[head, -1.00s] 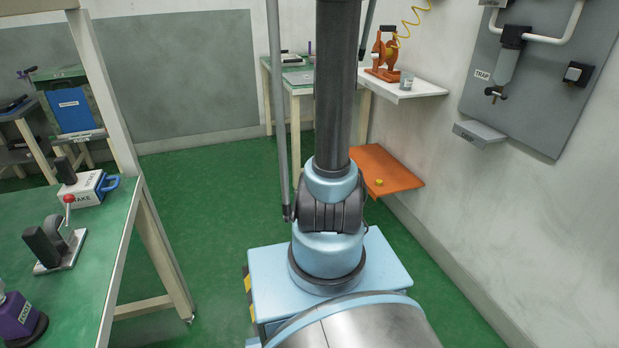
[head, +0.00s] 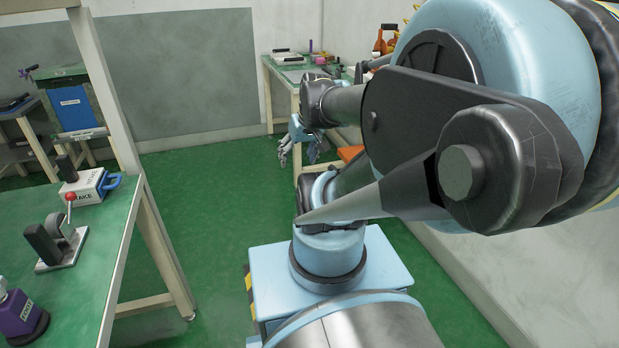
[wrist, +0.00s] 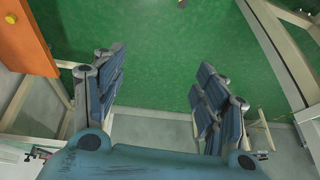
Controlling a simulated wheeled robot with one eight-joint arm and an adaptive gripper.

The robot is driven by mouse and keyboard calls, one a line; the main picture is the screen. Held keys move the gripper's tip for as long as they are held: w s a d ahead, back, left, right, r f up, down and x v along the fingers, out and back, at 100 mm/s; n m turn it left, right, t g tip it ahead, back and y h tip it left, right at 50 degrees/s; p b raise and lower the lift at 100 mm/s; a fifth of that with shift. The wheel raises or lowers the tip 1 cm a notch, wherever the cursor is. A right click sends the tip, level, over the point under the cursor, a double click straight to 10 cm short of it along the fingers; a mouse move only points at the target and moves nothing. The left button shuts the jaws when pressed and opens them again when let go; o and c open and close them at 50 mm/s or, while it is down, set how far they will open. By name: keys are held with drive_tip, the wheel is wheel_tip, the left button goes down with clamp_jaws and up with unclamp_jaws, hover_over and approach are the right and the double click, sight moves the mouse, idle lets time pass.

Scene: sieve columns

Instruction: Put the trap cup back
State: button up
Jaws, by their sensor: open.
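I cannot make out the trap cup in either current view. My arm covers the right side of the head view, including the wall panel marked TRAP and most of the white shelf. My gripper (head: 298,148) hangs in front of the back table in the head view. In the wrist view my gripper (wrist: 162,68) has its two blue-grey fingers spread wide, with nothing between them but green floor below.
An orange shelf (wrist: 28,42) lies left of the fingers in the wrist view. An orange device (head: 386,40) shows partly behind my arm. The back table (head: 284,75) holds several small items. A green workbench (head: 95,235) stands at left. The floor between is clear.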

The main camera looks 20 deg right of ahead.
drive_tip(key=s+d+f+m+g+h, duration=0.1)
drive_tip(key=s+f+g, duration=0.1)
drive_tip(key=s, duration=0.6)
drive_tip(key=shift+d+f+g+h, duration=0.3)
drive_tip(key=shift+d+f, duration=0.1)
drive_tip(key=shift+f, duration=0.2)
drive_tip(key=shift+w, duration=0.1)
